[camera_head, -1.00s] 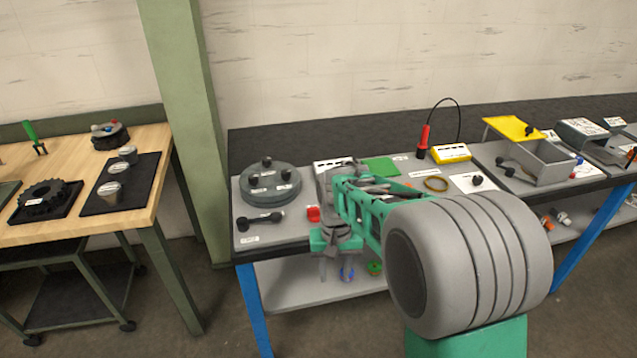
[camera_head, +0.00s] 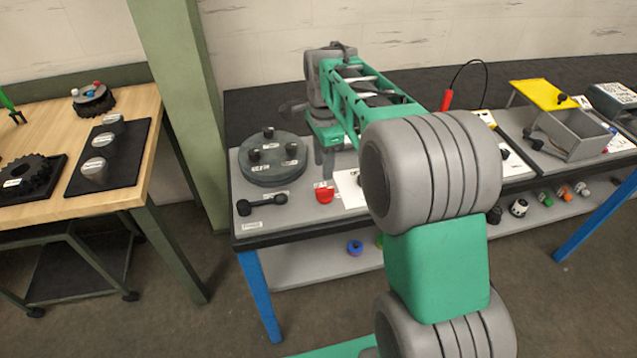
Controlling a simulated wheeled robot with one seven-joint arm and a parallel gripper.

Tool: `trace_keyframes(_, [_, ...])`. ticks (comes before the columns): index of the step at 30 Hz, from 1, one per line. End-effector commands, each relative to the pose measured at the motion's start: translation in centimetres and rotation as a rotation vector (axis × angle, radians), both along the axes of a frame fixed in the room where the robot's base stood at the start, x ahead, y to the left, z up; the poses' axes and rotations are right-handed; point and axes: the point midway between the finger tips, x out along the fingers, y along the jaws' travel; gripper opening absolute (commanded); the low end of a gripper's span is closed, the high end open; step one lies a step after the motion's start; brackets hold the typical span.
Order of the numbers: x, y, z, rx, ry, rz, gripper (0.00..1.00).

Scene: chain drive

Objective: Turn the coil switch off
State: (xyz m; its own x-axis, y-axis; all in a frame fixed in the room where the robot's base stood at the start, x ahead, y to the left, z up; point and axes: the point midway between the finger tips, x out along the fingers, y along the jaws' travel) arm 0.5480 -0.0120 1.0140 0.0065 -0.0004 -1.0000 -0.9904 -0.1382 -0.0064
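A small red part (camera_head: 324,193) with a white label sits near the front of the grey board, right of the round disc; I cannot tell if it is the coil switch, and no other switch is clearly seen. My arm hides much of the middle of the board.
A dark round disc (camera_head: 273,160) with black knobs stands left of my gripper. A black-ended handle (camera_head: 262,204) lies before it. A red probe (camera_head: 446,100), a yellow plate (camera_head: 544,94) and a grey box (camera_head: 570,135) are to the right. A wooden bench (camera_head: 150,110) stands left.

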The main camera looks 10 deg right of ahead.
Motion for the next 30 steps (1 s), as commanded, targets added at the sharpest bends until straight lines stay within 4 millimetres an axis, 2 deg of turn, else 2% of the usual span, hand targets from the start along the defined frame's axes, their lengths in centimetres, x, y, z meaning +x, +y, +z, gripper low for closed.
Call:
trace_keyframes(3, [-0.1,-0.3,-0.1,0.0,0.006,-0.109,0.38])
trace_keyframes(8, [-0.2,-0.1,-1.1,0.001,0.009,-0.145,0.38])
trace_keyframes(15, [-0.2,0.0,-5.6,0.001,0.009,-0.141,0.38])
trace_keyframes(19, [-0.2,0.0,-7.3,0.001,0.008,-0.14,0.38])
trace_keyframes(28, [-0.1,0.0,-7.9,0.0,0.005,-0.14,0.38])
trace_keyframes(30, [-0.1,0.0,-7.9,0.0,0.005,-0.139,0.32])
